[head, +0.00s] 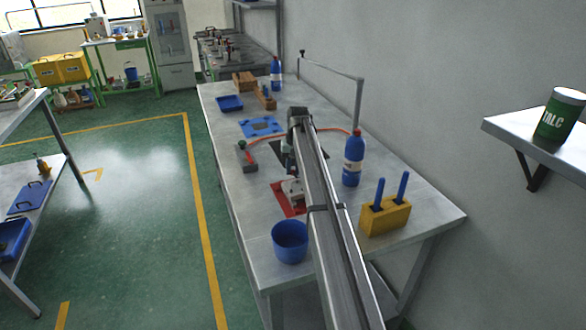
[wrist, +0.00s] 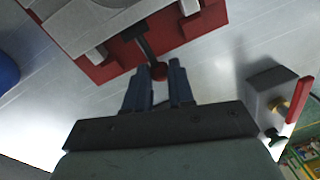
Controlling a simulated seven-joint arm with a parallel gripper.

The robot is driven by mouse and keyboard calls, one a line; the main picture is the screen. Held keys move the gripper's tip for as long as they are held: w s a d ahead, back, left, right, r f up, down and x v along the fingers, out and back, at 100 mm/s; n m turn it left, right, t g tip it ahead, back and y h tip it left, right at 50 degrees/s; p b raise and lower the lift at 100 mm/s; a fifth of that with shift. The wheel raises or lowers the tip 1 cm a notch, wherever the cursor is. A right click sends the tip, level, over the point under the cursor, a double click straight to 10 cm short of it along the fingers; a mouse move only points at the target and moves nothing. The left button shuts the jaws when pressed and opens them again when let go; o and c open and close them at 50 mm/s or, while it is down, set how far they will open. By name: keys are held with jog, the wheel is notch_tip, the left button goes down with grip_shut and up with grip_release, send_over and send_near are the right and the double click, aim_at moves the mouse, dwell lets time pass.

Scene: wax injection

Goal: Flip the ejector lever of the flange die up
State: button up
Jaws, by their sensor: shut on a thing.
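The flange die (wrist: 95,25) is a pale grey block with light clamps on a red base plate (wrist: 206,40), at the top of the wrist view. I cannot tell the lever's exact tilt. In the head view the die (head: 293,190) sits on its red plate on the bench, and my arm hides part of it and most of my gripper.
A blue cup (head: 290,242) stands in front of the die. A blue bottle (head: 353,160) and a yellow block with blue-handled tools (head: 385,214) stand right. A grey device with a red part (head: 246,156) lies left. Blue trays and wooden blocks are farther back on the metal bench (head: 232,190).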

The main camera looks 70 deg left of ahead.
grip_shut()
jog(key=shift+d+r+y, duration=0.35)
jog(key=shift+d+y, duration=0.1)
jog(key=shift+y, duration=0.45)
jog(key=y, duration=0.1)
jog(key=r+y, duration=0.1)
jog(key=y, duration=0.1)
jog(key=shift+d, duration=0.3)
jog(key=shift+r+y, duration=0.25)
jog(key=shift+y, duration=0.25)
jog(key=shift+a, duration=0.1)
jog(key=o, duration=0.6)
grip_release()
jog(key=shift+o, duration=0.2)
jog(key=shift+r, duration=0.1)
